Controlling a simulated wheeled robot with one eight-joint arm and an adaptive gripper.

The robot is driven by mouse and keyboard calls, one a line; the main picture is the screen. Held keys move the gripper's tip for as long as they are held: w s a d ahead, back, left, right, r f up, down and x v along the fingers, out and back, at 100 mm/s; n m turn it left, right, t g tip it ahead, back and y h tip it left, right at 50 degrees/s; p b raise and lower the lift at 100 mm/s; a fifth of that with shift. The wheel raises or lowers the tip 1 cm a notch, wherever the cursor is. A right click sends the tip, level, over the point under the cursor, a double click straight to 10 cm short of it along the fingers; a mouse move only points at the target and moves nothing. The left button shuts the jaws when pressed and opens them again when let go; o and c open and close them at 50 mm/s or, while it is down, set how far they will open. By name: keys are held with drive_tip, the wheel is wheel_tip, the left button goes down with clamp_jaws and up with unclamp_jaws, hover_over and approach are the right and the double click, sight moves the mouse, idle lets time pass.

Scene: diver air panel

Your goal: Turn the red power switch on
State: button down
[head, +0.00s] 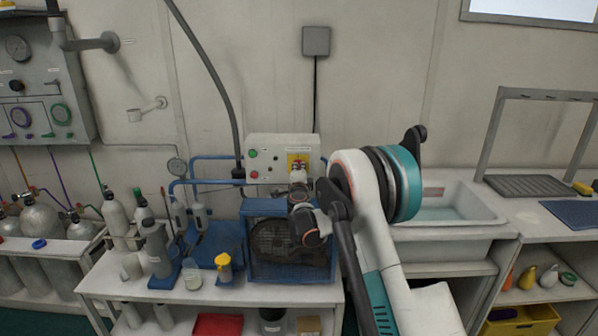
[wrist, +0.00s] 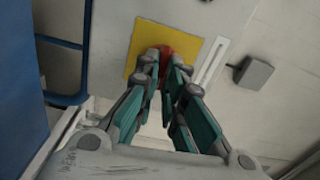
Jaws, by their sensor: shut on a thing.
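The red power switch (wrist: 165,56) sits on a yellow plate (wrist: 190,53) in the wrist view. In the head view the yellow plate (head: 298,158) is on the right part of the grey control box, with a bit of red at its middle. My gripper (wrist: 166,66) reaches up to the plate, and its fingertips are closed on the red switch from both sides. In the head view my gripper (head: 298,178) is just below and in front of the plate. The fingers hide much of the switch, so its exact angle cannot be told.
The control box (head: 268,150) also carries green and red buttons on its left. A blue compressor cage (head: 262,210) stands below it, beside my arm. Blue pipes (head: 210,158) run to the left. A sink (head: 450,205) is at right.

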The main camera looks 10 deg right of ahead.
drive_tip(key=shift+m, duration=0.5)
drive_tip(key=c, duration=1.7)
unclamp_jaws()
drive_tip(key=v, duration=1.2)
drive_tip(key=shift+f, duration=0.1)
